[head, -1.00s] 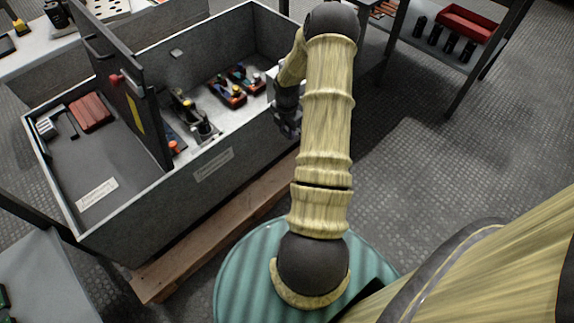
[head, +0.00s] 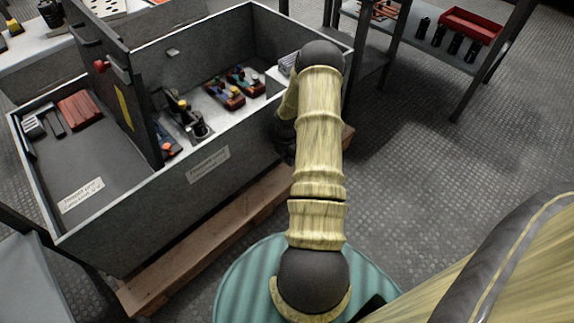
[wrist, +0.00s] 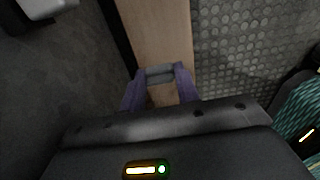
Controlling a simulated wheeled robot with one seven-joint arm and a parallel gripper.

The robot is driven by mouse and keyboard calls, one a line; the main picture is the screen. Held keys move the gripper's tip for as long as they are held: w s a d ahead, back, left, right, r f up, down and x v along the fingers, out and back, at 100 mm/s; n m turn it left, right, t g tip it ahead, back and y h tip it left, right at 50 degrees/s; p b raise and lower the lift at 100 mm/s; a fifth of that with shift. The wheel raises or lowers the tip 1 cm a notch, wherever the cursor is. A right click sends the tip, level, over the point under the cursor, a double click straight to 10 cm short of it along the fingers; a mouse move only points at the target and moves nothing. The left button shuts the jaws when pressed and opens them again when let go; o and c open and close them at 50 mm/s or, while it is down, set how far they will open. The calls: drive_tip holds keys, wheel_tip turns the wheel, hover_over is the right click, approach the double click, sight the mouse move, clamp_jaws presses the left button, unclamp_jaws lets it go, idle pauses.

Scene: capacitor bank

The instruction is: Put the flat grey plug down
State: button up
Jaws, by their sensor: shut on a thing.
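My gripper (wrist: 160,76) shows in the wrist view, with its purple fingers shut on the flat grey plug (wrist: 160,73). The plug lies crosswise between the fingertips, above a wooden pallet beam (wrist: 165,30). In the head view the fingers and the plug are hidden behind my arm. Only part of my dark wrist shows there, just outside the right end of the grey box's front wall.
The grey open box (head: 235,170) stands on a wooden pallet (head: 200,235), with a raised panel (head: 115,75) across it. It holds red-brown blocks (head: 225,93) and a black-knobbed fixture (head: 195,122). A shelf (head: 425,48) stands back right. The floor (head: 430,160) at right is clear.

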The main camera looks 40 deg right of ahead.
sight(287, 171)
drive_tip(key=shift+f+b, duration=1.2)
drive_tip(key=shift+f, duration=0.9)
drive_tip(key=shift+f, duration=0.6)
drive_tip(key=o, duration=0.9)
drive_tip(key=shift+o, duration=0.2)
wheel_tip(287, 171, up, 13)
drive_tip(key=p, duration=0.7)
drive_tip(key=shift+r+p, duration=0.15)
drive_tip(key=shift+p, duration=0.15)
